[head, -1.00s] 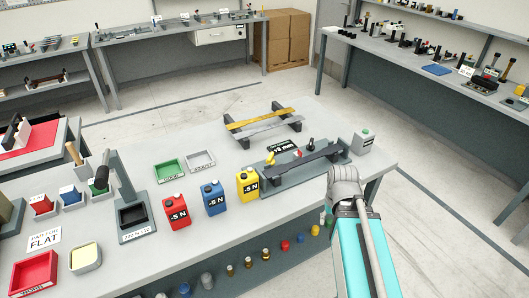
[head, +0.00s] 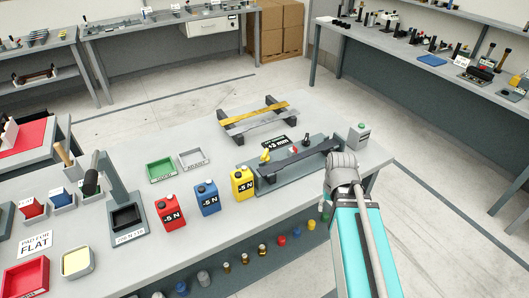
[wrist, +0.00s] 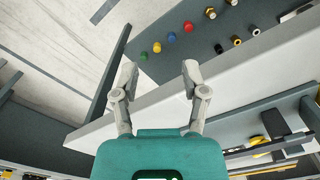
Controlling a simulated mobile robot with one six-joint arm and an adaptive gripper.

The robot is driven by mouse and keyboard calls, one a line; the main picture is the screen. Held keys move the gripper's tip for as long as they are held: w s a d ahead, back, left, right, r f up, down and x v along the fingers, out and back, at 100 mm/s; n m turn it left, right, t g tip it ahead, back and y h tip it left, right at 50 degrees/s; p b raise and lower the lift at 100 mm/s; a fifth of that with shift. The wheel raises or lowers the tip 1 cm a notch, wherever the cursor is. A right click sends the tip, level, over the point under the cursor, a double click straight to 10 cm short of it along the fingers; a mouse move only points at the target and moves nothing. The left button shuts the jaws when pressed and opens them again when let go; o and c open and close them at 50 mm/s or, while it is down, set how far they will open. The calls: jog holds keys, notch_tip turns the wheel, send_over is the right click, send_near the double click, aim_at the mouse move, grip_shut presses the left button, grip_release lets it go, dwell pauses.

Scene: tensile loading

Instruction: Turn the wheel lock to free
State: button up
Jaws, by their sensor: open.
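A grey testing fixture (head: 268,187) stands at the right end of the bench, with a long dark bar (head: 298,159) across it. A yellow lever (head: 265,155), a small red and white part (head: 293,150) and a black lever (head: 306,142) stand along its back. I cannot tell which of these, if any, is the wheel lock. My gripper (wrist: 160,70) is open and empty in the wrist view, its two grey fingers apart. In the head view my arm hides it. The wrist view shows the bench edge and coloured knobs beyond the fingers, none between them.
Yellow (head: 242,184), blue (head: 208,198) and red (head: 171,212) canisters stand left of the fixture. A grey box with a green button (head: 358,135) stands at its right end. A rack with a yellow bar (head: 253,117) lies behind. Several coloured knobs line the bench front. Floor right of the bench is clear.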

jog(key=w+a+r+m+p, duration=0.1)
jog(key=w+a+r+p, duration=0.25)
jog(key=w, duration=0.35)
jog(key=w+a+r+p, duration=0.3)
jog(key=w+a+r, duration=0.15)
jog(key=w, duration=0.25)
notch_tip(320, 180, up, 5)
jog(key=m+p, duration=0.2)
jog(key=p, duration=0.5)
send_over(265, 152)
jog(key=shift+r, duration=0.2)
jog(key=shift+f+b, duration=0.1)
jog(key=shift+b, duration=0.3)
notch_tip(265, 152, down, 14)
jog(key=b, duration=1.3)
jog(key=shift+r+b, duration=0.2)
jog(key=shift+b, duration=0.1)
grip_shut()
